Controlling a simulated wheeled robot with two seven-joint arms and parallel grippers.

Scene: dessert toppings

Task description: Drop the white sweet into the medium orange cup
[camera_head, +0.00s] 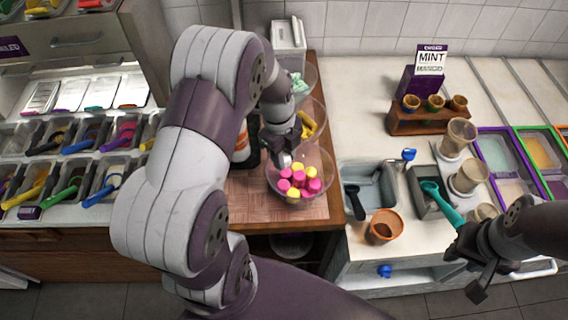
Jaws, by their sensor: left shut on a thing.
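My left gripper (285,151) is over the glass bowl (327,164) of pink and yellow sweets (300,181). It is shut on a small pale thing (284,161), which looks like the white sweet; the fingers and the small size hide most of it. An orange cup (384,229) stands upright on the white counter, right of the bowl and apart from it. My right gripper (466,279) is at the lower right, by the counter's front edge; its jaw opening is not clear.
More glass bowls (312,112) stand behind the sweets. A grey bin (366,187) with a dark scoop is behind the orange cup. A teal scoop (440,204) points toward my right gripper. A wooden stand (425,120) holds small cups. Counter left of the orange cup is clear.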

